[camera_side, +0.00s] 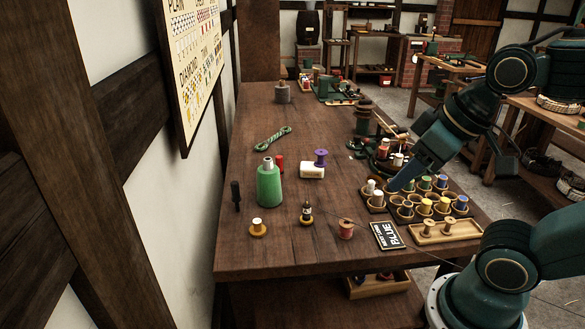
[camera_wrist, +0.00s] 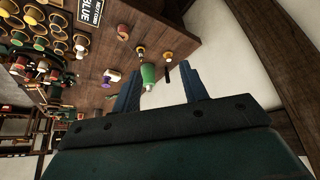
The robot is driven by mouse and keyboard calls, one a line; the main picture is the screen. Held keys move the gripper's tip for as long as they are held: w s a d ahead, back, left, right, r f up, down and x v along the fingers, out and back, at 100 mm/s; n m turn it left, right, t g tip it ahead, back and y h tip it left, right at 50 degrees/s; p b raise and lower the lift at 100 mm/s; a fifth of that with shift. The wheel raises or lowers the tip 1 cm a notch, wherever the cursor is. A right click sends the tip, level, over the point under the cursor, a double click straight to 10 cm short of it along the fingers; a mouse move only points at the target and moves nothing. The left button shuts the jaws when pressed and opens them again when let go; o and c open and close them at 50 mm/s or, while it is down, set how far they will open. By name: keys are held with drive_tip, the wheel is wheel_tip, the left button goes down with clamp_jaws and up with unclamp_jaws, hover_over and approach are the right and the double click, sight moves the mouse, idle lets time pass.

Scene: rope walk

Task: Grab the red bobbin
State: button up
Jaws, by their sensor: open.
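A small red bobbin (camera_side: 280,163) stands on the wooden table just behind the green cone of thread (camera_side: 268,186), which partly covers it in the side view. Another reddish spool (camera_side: 384,146) stands among the spools farther right. My gripper (camera_side: 403,178) is over the right part of the table, beside the spool rack and well to the right of the green cone. In the wrist view my gripper (camera_wrist: 160,88) is open, with nothing between its two blue fingers. The green cone (camera_wrist: 148,75) shows beyond them; I cannot make out the red bobbin beside it there.
The spool rack (camera_side: 401,215) holds several coloured spools at the right. A sign (camera_side: 387,236) and a wooden tray (camera_side: 445,233) lie in front. A purple spool (camera_side: 321,157), a white block (camera_side: 312,171) and a green rope hank (camera_side: 272,139) lie near the cone. The left wall borders the table.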

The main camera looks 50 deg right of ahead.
drive_tip(key=o, duration=0.4)
drive_tip(key=w+d+f+n+g, duration=0.2)
drive_tip(key=w+d+f+n, duration=0.1)
drive_tip(key=w+n, duration=0.2)
drive_tip(key=w+d+f+n+g, duration=0.1)
drive_tip(key=w+d+f+n, duration=0.15)
drive_tip(key=w+n, duration=0.3)
drive_tip(key=w+d+f+n+g, duration=0.1)
drive_tip(key=w+d+f+n, duration=0.1)
drive_tip(key=f+n, duration=0.1)
drive_tip(key=w+d+f+n, duration=0.2)
drive_tip(key=d+f+n, duration=0.1)
drive_tip(key=f, duration=0.1)
drive_tip(key=w+d+f+n+g, duration=0.1)
drive_tip(key=d+f+n, duration=0.2)
drive_tip(key=f, duration=0.1)
drive_tip(key=shift+w+f+n+g, duration=0.25)
drive_tip(key=shift+w+f+g, duration=0.05)
drive_tip(key=shift+w+f, duration=0.1)
drive_tip(key=shift+f, duration=0.1)
